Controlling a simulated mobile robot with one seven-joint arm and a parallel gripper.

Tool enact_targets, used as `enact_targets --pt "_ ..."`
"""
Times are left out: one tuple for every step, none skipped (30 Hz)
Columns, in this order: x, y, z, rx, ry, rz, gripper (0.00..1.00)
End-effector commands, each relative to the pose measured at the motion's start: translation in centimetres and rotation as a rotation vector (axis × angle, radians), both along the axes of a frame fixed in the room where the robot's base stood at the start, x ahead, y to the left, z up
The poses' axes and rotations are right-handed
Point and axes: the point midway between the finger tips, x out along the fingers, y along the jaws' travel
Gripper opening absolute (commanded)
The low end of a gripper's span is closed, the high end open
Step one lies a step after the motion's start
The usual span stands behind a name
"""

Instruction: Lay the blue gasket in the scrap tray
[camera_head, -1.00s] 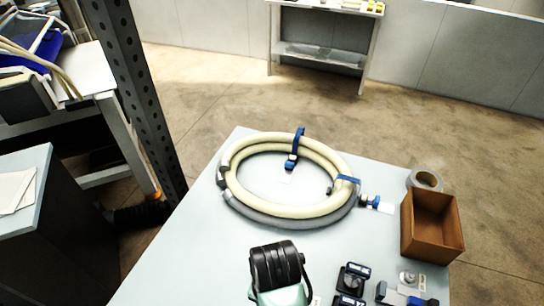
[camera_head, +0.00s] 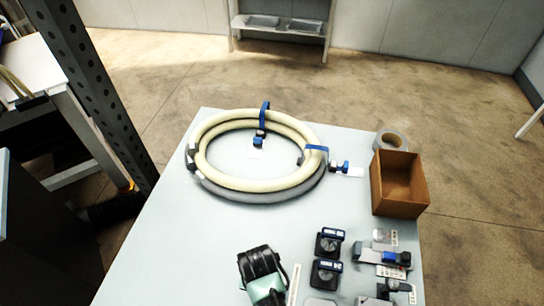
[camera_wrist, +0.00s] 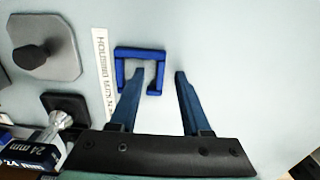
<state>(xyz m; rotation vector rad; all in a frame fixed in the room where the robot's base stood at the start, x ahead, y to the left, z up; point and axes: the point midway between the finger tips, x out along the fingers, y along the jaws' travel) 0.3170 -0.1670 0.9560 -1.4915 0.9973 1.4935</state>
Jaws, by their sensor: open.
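The blue gasket (camera_wrist: 122,72), a small square frame, lies flat on the pale table in the wrist view. My gripper (camera_wrist: 159,74) is open and empty. Its left finger overlaps the gasket's opening and its right finger is just to the gasket's right, so the right bar shows between them; I cannot tell the height or contact. In the head view my arm's black and mint-green part (camera_head: 262,262) is over the near table, and the gasket and fingers are hidden. A brown open-topped box (camera_head: 413,208) at the table's right edge looks empty; no label marks it as the scrap tray.
A white printed strip (camera_wrist: 101,70) lies left of the gasket, with a grey plate with a black knob (camera_wrist: 42,48) beyond. A coiled cream hose (camera_head: 252,184) fills the far table. A tape roll (camera_head: 389,140) stands behind the box. Several small devices (camera_head: 328,243) crowd the near right.

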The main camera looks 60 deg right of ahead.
Motion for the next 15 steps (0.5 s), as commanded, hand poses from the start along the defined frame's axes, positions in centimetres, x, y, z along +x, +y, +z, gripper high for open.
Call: enact_targets --pt "0.01 -0.02 -0.2 0.0 0.0 0.0 0.47" --pt "0.02 -0.02 -0.27 -0.001 0.0 0.0 0.47" --pt "0.03 -0.02 -0.31 -0.001 -0.001 0.0 0.47" --pt "0.03 -0.03 -0.32 -0.001 -0.002 0.0 0.47" --pt "0.03 -0.03 -0.31 -0.001 -0.002 0.0 0.47" --pt "0.04 -0.03 -0.3 -0.001 -0.002 0.0 0.47" --pt "0.04 -0.03 -0.3 -0.001 -0.002 0.0 0.47" --pt "0.03 -0.03 -0.3 -0.001 -0.002 0.0 0.47" --pt "0.03 -0.03 -0.29 -0.001 -0.002 0.0 0.4" --pt "0.03 -0.03 -0.29 -0.001 -0.002 0.0 0.35" --pt "0.03 -0.03 -0.28 -0.001 -0.002 0.0 0.29" --pt "0.03 -0.03 -0.28 -0.001 -0.002 0.0 0.22" --pt "0.03 -0.03 -0.28 -0.001 -0.001 0.0 0.17" --pt "0.03 -0.03 -0.27 -0.001 -0.002 0.0 0.12" --pt "0.03 -0.03 -0.27 -0.001 -0.001 0.0 0.04"
